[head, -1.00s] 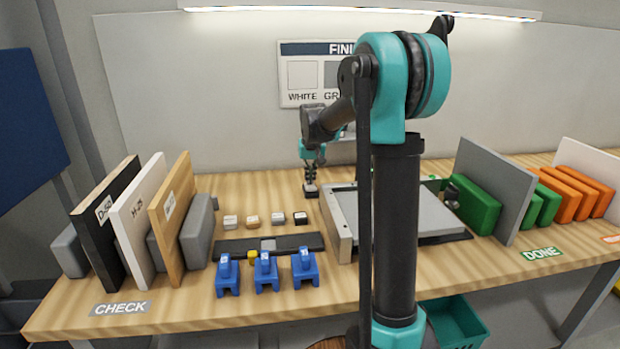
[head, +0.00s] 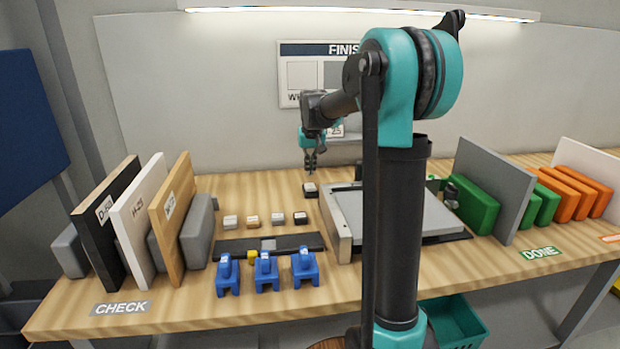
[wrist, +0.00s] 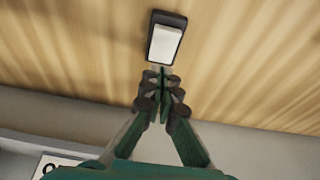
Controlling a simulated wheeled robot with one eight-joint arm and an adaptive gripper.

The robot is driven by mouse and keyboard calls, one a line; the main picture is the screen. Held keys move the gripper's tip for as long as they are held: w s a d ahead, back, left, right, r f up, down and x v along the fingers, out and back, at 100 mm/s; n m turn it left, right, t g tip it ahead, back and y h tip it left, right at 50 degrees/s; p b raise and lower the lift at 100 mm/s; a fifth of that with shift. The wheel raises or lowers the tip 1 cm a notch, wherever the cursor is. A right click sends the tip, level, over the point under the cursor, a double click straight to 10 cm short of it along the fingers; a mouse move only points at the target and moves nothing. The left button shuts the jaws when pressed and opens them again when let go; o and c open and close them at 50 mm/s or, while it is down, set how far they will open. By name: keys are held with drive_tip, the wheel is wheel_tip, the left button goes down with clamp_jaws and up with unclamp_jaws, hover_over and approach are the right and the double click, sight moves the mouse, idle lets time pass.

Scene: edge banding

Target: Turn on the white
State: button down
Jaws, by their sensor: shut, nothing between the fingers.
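A small switch with a white top on a dark base (head: 310,188) sits on the wooden bench, left of the grey board's fixture. It also shows in the wrist view (wrist: 165,42), with its white face filling most of the dark frame. I cannot tell which way its face is tilted. My gripper (head: 310,168) is shut and empty, pointing down just above the switch. In the wrist view its closed fingertips (wrist: 163,72) are just below the switch in the picture and look apart from it.
Small blocks (head: 252,221) sit in a row left of the switch, behind a dark strip (head: 230,247) and blue clamps (head: 266,272). A grey board (head: 395,212) lies to the right. Upright panels (head: 137,215) stand at the left, and green blocks (head: 472,205) at the right.

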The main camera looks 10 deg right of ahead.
sight(311, 186)
wheel_tip(311, 186, up, 10)
drive_tip(key=shift+s, duration=0.35)
